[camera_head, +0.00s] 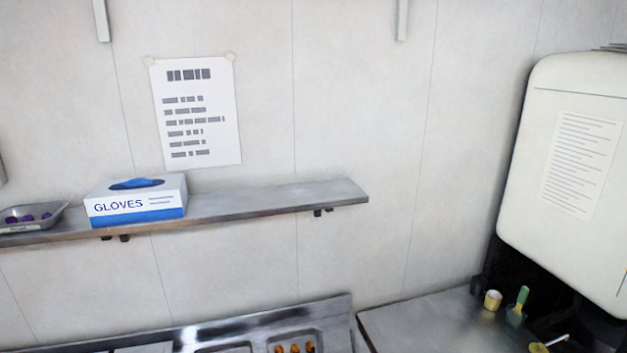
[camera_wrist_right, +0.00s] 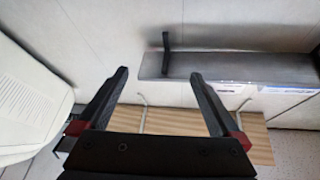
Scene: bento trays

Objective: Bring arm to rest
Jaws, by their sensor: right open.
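My right gripper (camera_wrist_right: 160,76) shows in the right wrist view, with its two black fingers spread wide and nothing between them. I cannot make out the right gripper clearly in the head view. My left gripper is in neither view.
A steel shelf (camera_head: 280,199) on the wall holds a glove box (camera_head: 137,204) and a small tray (camera_head: 35,224). A white appliance (camera_head: 570,150) stands at the right, above a steel counter (camera_head: 425,318) with small cups. A wood-striped surface (camera_wrist_right: 190,123) lies behind the right fingers.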

